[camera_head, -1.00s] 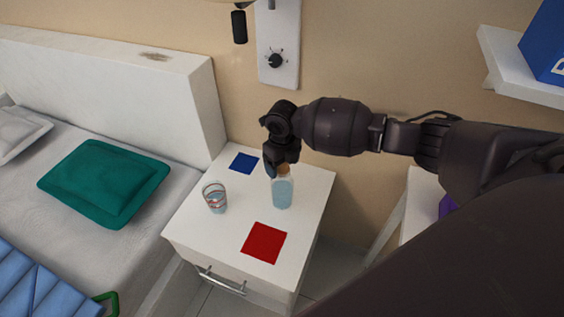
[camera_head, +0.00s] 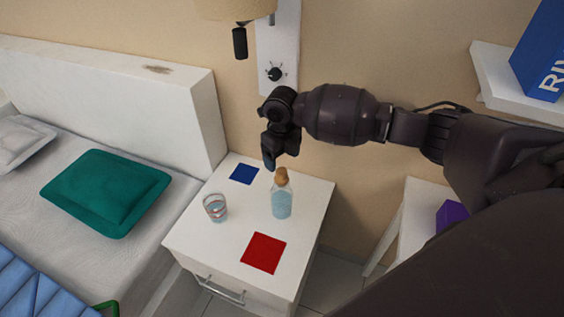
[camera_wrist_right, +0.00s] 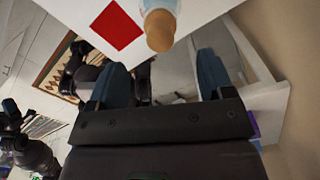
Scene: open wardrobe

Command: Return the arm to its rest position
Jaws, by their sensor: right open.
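My right gripper (camera_head: 270,160) is above the back of the white nightstand, just up and left of the corked bottle's top. In the right wrist view its two blue-grey fingers (camera_wrist_right: 160,75) stand apart with nothing between them. The bottle (camera_head: 281,202), clear with bluish liquid and a cork, stands upright on the nightstand (camera_head: 222,255). Its cork also shows in the right wrist view (camera_wrist_right: 159,31), beyond the fingertips and apart from them. My right arm reaches in from the right. My left gripper is not in the head view.
A glass (camera_head: 215,208) stands left of the bottle. A blue square (camera_head: 244,174) and a red square (camera_head: 263,253) lie on the nightstand. The bed with a green pillow (camera_head: 105,192) is at left. A wall shelf (camera_head: 495,85) holds a blue box (camera_head: 543,50) at upper right.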

